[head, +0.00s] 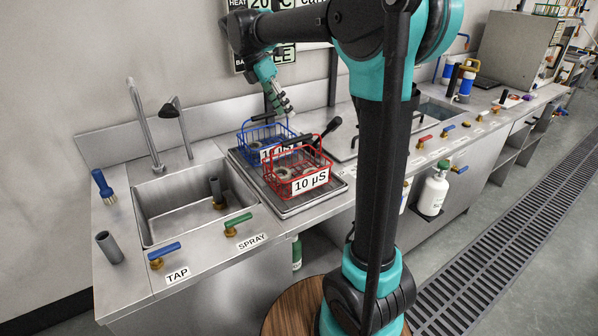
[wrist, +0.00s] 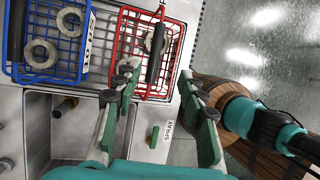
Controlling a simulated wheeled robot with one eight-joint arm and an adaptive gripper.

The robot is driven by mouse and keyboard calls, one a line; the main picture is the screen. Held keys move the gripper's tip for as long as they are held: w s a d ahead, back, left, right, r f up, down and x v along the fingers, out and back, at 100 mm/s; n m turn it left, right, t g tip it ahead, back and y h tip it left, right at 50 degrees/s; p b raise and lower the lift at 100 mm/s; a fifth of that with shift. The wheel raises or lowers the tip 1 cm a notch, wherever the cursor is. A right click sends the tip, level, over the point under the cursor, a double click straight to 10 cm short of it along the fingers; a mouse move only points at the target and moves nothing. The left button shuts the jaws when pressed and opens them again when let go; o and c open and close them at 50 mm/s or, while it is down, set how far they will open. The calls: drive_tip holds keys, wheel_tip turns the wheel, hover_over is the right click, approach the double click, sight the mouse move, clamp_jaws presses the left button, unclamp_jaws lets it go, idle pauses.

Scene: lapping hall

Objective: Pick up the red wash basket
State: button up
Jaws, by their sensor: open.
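The red wash basket (head: 309,182) is a wire basket with a "10 µS" label on its front and a dark handle. It stands on a grooved metal drain tray (head: 330,195) right of the sink. Pale rings lie in it. In the wrist view the red basket (wrist: 124,38) is at the top centre, with its dark handle bar across it. My gripper (head: 285,107) is above and behind the baskets in the head view. In the wrist view my gripper (wrist: 157,82) is open and empty, its green fingers spread below the red basket in the picture.
A blue wire basket (head: 247,140) stands close behind the red one, also with rings in it. A sink (head: 185,200) with a tall tap is to the left. Blue (head: 165,250) and green (head: 238,220) valve handles sit along the front edge. A black handle rises beside the red basket.

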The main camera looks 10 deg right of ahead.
sight(297, 141)
drive_tip(key=x, duration=0.7)
drive_tip(key=shift+f, duration=0.1)
drive_tip(key=shift+w+a+x, duration=0.1)
drive_tip(key=shift+a+x, duration=0.1)
drive_tip(key=shift+x, duration=1.05)
drive_tip(key=shift+w+a+x, duration=0.1)
drive_tip(key=shift+a+x, duration=0.05)
drive_tip(key=shift+x, duration=1.15)
drive_tip(key=shift+f, duration=0.35)
clamp_jaws()
